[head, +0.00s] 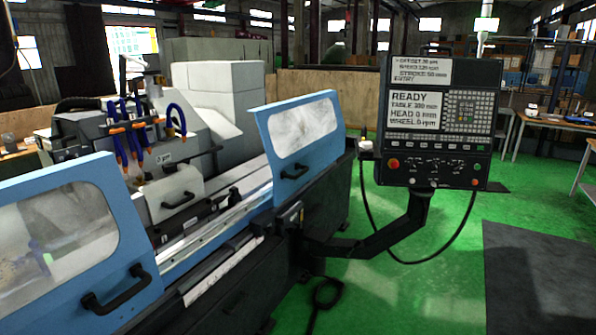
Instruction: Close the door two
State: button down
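The cylindrical grinder has two blue sliding doors with windows. The left door (88,235) is at the lower left with a black handle (117,289) near its right edge. The right door (299,141) is farther along the machine, with a black handle (294,171) low on its front. A wide gap lies between the doors, showing the rail (218,228) and the wheel head area (135,140) with blue and orange coolant hoses. I cannot tell which door is called door two. My gripper is not in view.
A dark mat (540,280) lies at right. Floor right of the machine is mostly clear.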

aim_at(307, 139)
jog(key=i+l+z, duration=0.15)
jog(key=i+z, duration=0.15)
jog(key=i, duration=0.55)
jog(key=i+j+z, duration=0.1)
jog(key=i+z, duration=0.25)
jog(key=i, duration=0.5)
jog(key=i+j+z, duration=0.2)
jog(key=i+j, duration=0.2)
jog(key=i+j+z, duration=0.2)
jog(key=i+j, duration=0.25)
jog(key=i+j+z, duration=0.2)
jog(key=i+j, duration=0.25)
jog(key=i+j+z, duration=0.2)
jog(key=i+j, duration=0.15)
jog(key=j, duration=0.35)
jog(key=i+j, duration=0.1)
jog(key=j, duration=0.4)
jog(key=i+z, duration=0.05)
